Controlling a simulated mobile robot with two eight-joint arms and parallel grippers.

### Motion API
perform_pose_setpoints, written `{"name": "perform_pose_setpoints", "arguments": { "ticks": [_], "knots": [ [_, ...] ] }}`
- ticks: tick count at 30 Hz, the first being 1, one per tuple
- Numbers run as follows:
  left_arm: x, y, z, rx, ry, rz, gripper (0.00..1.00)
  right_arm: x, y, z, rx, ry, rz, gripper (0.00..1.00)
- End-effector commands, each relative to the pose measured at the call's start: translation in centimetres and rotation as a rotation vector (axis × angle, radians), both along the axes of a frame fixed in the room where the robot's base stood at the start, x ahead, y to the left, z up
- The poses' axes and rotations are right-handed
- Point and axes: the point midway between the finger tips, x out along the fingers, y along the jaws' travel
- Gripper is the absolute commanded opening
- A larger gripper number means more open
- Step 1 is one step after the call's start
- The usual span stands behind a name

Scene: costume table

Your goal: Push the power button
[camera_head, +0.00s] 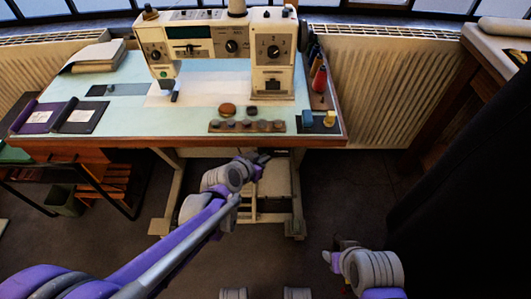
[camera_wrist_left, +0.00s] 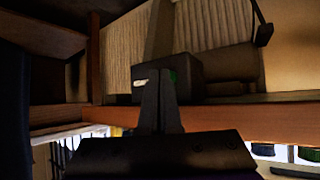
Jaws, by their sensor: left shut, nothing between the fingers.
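A dark switch box (camera_wrist_left: 196,75) sits under the tabletop in the left wrist view. I take these to be the power button area, but which part is the button is unclear. My left gripper (camera_wrist_left: 160,75) is shut and empty, its fingertips in front of the box; contact cannot be told. In the head view my left gripper (camera_head: 263,158) is just below the table's front edge. My right gripper (camera_head: 332,256) is low at the right, its fingers unclear.
The sewing machine (camera_head: 273,65) stands on the table (camera_head: 140,120). Its wooden front edge (camera_head: 90,141) overhangs my left gripper. Spools (camera_head: 319,78), a row of round items (camera_head: 247,126) and notebooks (camera_head: 80,115) lie on top. A pale table leg (camera_head: 297,195) stands nearby.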

Motion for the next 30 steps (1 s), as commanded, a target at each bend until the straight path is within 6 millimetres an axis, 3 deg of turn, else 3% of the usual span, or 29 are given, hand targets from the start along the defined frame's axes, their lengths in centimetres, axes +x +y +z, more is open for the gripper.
{"name": "perform_pose_setpoints", "arguments": {
  "ticks": [11,23,30],
  "knots": [
    [0.2,0.0,0.0,0.0,0.0,0.0,0.0,0.0,0.0,0.0,0.0,0.0,0.0,0.5],
    [-1.5,0.0,0.0,0.0,0.0,0.0,0.0,0.0,0.0,0.3,0.0,-0.001,0.0,0.5],
    [-1.6,0.0,0.0,0.0,0.0,0.0,0.0,0.0,0.0,0.3,0.0,-0.001,0.0,0.5]
  ]
}}
